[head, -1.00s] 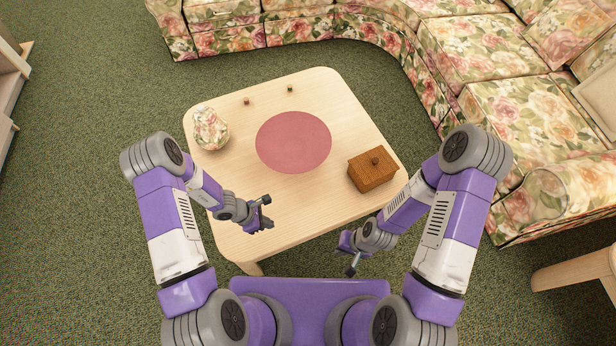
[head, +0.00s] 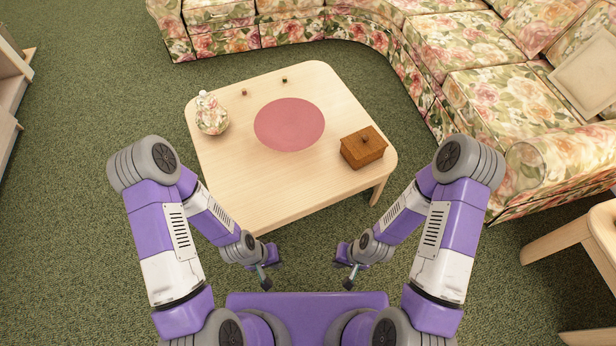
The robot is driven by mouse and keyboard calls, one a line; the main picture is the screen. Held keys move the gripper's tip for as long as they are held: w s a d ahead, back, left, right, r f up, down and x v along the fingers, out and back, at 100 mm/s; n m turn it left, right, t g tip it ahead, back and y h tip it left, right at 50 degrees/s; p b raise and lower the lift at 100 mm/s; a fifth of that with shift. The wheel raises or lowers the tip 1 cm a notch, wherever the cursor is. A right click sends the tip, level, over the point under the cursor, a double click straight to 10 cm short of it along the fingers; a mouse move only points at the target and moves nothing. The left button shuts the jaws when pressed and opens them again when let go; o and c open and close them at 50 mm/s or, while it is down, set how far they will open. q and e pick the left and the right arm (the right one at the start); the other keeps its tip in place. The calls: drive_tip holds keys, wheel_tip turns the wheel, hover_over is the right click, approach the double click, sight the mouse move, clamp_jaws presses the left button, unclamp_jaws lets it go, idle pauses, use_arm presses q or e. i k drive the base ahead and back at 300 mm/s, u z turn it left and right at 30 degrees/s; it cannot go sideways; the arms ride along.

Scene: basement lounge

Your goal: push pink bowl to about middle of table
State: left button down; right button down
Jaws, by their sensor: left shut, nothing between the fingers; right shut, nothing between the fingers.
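A round, flat-looking pink shape, seemingly the pink bowl (head: 289,125), lies on the pale wooden table (head: 262,192), a little toward the far side from the table's middle. From above I cannot tell its depth. My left gripper (head: 266,279) is shut and empty, off the table's near edge at the left. My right gripper (head: 349,277) is shut and empty, also off the near edge, to the right. Neither touches the bowl or the table.
A floral jar (head: 211,116) stands on the table's left side, and a brown wooden box (head: 362,149) at its right. Two small dark knobs (head: 244,93) (head: 285,80) sit near the far edge. A floral sofa (head: 497,92) curves behind and right. The table's near part is clear.

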sight(286, 124)
drive_tip(key=u, duration=0.1)
drive_tip(key=k, duration=0.55)
drive_tip(key=z, duration=1.3)
drive_tip(key=i, duration=2.2)
drive_tip(key=u, duration=1)
drive_tip(key=i, duration=0.2)
drive_tip(key=u, duration=0.4)
